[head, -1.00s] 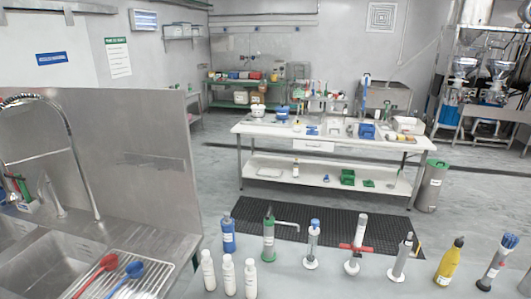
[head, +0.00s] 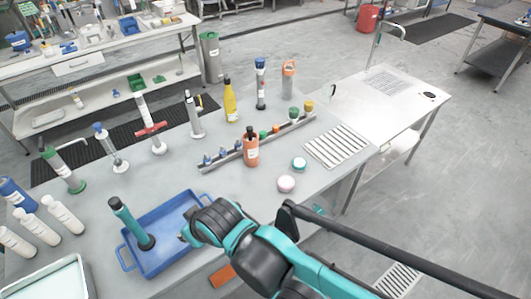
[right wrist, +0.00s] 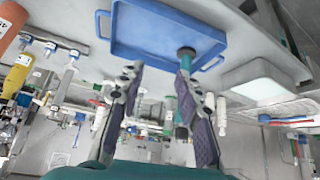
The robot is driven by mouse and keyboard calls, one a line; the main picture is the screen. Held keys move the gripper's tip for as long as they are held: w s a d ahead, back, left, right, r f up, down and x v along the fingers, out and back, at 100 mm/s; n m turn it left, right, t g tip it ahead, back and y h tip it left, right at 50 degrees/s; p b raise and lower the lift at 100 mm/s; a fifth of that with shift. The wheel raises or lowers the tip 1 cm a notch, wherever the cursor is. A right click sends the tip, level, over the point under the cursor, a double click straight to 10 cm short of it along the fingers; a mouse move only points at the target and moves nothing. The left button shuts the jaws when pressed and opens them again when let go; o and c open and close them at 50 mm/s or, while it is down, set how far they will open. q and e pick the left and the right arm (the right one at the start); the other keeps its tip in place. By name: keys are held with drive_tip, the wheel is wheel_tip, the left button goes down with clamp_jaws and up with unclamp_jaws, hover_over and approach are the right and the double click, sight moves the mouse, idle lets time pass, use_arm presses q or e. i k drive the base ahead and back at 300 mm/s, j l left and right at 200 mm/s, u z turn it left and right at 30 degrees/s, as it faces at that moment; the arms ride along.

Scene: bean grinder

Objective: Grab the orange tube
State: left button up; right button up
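An orange bottle-like tube (head: 251,147) with a dark cap stands upright on the grey table in the head view, beside a metal rack. It is cut off at the left edge of the right wrist view (right wrist: 10,24). A grey container with an orange top (head: 288,80) stands farther back. My right gripper (head: 187,232) is over the blue tray's right side, left of the orange tube and well apart from it. In the right wrist view its fingers (right wrist: 158,76) are apart, with nothing visibly gripped. My left gripper is not in view.
A blue tray (head: 127,257) holds a standing teal tube (head: 131,223). A metal rack (head: 222,161), a yellow bottle (head: 230,101), and pink (head: 286,184) and teal-rimmed jars (head: 299,164) surround the orange tube. White bottles (head: 64,216) stand at left.

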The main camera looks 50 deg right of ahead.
sight(251, 148)
drive_tip(key=k+l+z, duration=0.1)
drive_tip(key=z, duration=1.45)
drive_tip(key=i+l+z, duration=0.65)
drive_tip(key=k+j, duration=0.05)
drive_tip(key=j, duration=0.05)
